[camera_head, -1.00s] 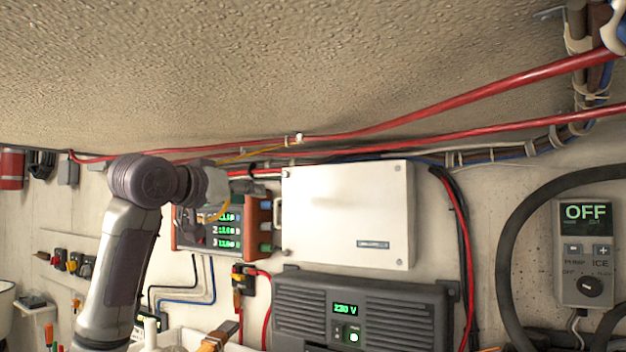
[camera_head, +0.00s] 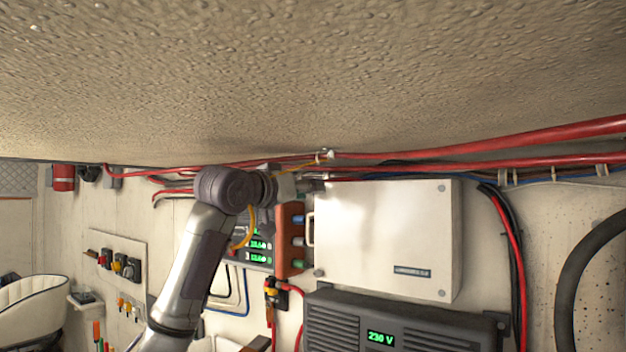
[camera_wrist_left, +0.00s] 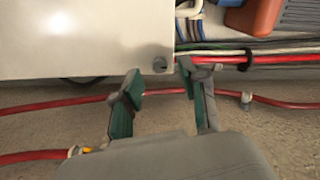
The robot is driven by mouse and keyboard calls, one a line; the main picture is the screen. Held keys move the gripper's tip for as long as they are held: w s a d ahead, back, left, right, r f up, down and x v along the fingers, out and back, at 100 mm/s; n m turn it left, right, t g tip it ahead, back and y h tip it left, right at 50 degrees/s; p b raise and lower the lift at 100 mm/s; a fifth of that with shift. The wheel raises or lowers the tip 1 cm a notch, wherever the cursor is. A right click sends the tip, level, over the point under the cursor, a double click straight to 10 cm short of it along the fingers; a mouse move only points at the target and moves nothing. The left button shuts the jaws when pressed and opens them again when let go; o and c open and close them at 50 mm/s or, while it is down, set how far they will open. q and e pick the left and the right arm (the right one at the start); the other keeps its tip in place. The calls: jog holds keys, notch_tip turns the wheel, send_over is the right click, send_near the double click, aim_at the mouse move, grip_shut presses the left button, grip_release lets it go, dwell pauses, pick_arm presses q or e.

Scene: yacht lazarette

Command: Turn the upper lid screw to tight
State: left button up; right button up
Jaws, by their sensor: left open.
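The white box lid (camera_head: 385,235) is on the wall, with screws at its corners. In the left wrist view a grey screw (camera_wrist_left: 160,64) sits at the lid's corner, beside the lid's edge; which way its slot points is too small to tell. My left gripper (camera_head: 312,186) is at the lid's upper left corner and hides that corner in the head view. In the left wrist view its green-padded fingers (camera_wrist_left: 160,80) are apart, with the screw between and just beyond the tips. It holds nothing. My right gripper is out of view.
Red cables (camera_head: 450,150) run along the top of the wall, close above the lid and behind my fingers. An orange-sided display unit (camera_head: 290,240) is left of the lid. A dark inverter (camera_head: 400,325) is below it.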

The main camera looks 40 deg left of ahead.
pick_arm(q)
jog(key=shift+w+a+p, duration=0.15)
jog(key=shift+w+p, duration=0.2)
jog(key=shift+w, duration=0.7)
grip_shut()
jog(key=shift+m, duration=8.9)
